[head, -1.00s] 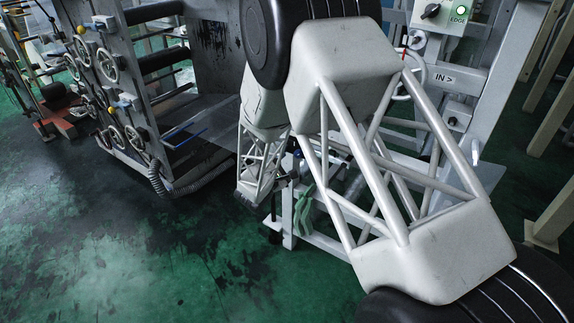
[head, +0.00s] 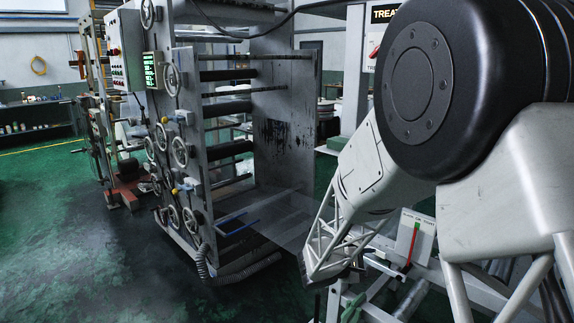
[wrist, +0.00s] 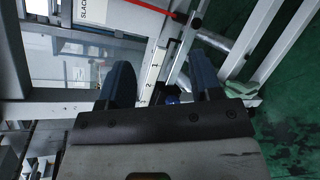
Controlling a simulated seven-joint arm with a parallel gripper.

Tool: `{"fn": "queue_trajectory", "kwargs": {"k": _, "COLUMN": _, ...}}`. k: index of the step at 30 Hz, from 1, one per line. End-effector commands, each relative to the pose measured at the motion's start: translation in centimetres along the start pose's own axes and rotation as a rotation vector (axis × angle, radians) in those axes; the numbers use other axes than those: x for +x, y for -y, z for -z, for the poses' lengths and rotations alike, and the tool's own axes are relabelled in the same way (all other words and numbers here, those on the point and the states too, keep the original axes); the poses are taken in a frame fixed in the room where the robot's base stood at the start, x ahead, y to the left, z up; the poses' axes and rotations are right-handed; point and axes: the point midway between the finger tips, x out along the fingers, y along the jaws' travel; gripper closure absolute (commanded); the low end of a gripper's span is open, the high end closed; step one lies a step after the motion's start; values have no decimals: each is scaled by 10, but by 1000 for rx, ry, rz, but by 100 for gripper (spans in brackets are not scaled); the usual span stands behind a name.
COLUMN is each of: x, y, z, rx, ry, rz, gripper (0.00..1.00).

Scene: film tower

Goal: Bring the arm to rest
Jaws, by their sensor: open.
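My gripper shows in the wrist view (wrist: 163,80) as two dark blue fingers, spread apart with nothing between them. Below and beyond the fingers is a metal bar with a numbered scale (wrist: 152,75); a gap to it cannot be judged. In the head view my arm comes in from the right and bends down toward the grey frame. Its far end is low in the middle, and the fingers cannot be made out there.
A grey roller machine (head: 235,120) with handwheels stands left of my arm. A white frame (head: 375,310) and a sign plate with a red lever (head: 413,232) are close by my arm's end. A red rod (wrist: 145,6) crosses the wrist view. Green floor (head: 70,240) is open at left.

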Motion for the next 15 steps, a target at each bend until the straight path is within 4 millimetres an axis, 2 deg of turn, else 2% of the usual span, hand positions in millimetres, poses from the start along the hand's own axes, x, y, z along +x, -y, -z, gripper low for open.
{"fn": "queue_trajectory", "kwargs": {"k": 1, "x": -3, "y": -2, "z": -19, "rx": 30, "ry": 10, "rz": 44, "gripper": 41}}
{"fn": "queue_trajectory", "kwargs": {"k": 3, "x": -7, "y": -2, "z": -44, "rx": 71, "ry": 24, "rz": 111, "gripper": 41}}
{"fn": "queue_trajectory", "kwargs": {"k": 11, "x": -32, "y": 11, "z": -124, "rx": 228, "ry": 43, "rz": 357, "gripper": 41}}
{"fn": "queue_trajectory", "kwargs": {"k": 15, "x": -51, "y": 20, "z": -162, "rx": 321, "ry": 36, "rz": 485, "gripper": 41}}
